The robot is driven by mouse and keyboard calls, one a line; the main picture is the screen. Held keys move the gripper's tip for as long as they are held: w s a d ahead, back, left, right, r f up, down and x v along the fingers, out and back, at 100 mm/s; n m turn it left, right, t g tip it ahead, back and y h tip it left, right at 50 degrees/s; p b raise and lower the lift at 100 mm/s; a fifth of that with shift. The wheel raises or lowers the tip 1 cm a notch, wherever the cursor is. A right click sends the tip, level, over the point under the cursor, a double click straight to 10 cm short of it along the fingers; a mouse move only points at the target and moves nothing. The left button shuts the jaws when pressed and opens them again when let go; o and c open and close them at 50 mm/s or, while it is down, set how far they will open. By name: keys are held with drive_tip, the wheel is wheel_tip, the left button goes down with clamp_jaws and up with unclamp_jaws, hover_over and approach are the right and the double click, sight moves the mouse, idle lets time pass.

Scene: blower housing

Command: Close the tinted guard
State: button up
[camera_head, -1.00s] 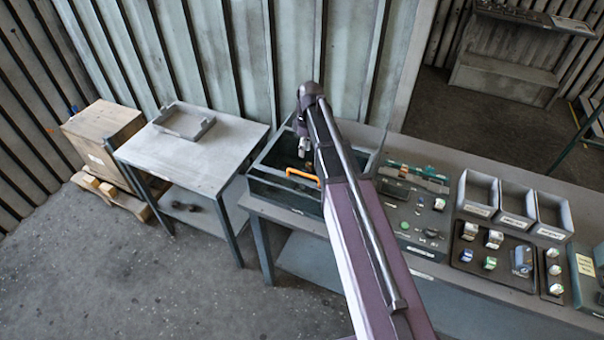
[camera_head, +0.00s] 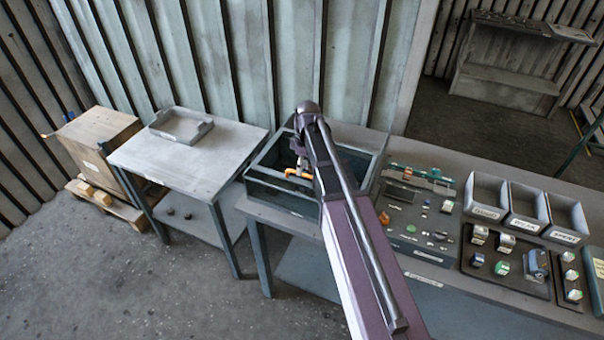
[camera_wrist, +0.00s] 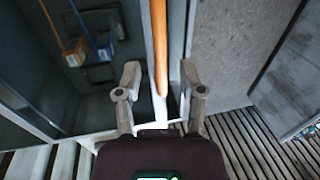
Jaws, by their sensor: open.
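The blower housing (camera_head: 262,190) is a dark teal box at the left end of the long bench, with a light frame around its dark interior. An orange handle (camera_head: 298,174) shows at the box beside my gripper (camera_head: 300,158). In the wrist view, the orange handle (camera_wrist: 160,45) runs between the two spread fingers of my gripper (camera_wrist: 160,70), with no clear contact. A dark see-through panel, seemingly the tinted guard (camera_wrist: 35,85), lies left of the handle. I cannot tell its exact angle.
A grey table (camera_head: 185,160) with a shallow tray (camera_head: 181,126) stands to the left. Right of the box are a control panel (camera_head: 412,220) and several grey bins (camera_head: 486,195). Blue and orange small parts (camera_wrist: 75,52) show behind the panel. A corrugated wall stands behind.

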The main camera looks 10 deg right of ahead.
drive_tip(key=shift+f, duration=0.4)
drive_tip(key=shift+s, duration=0.1)
clamp_jaws()
drive_tip(key=shift+s+a, duration=0.65)
drive_tip(key=shift+s, duration=0.25)
drive_tip(key=shift+s+a, duration=0.65)
drive_tip(key=shift+s, duration=0.25)
unclamp_jaws()
drive_tip(key=shift+a, duration=0.1)
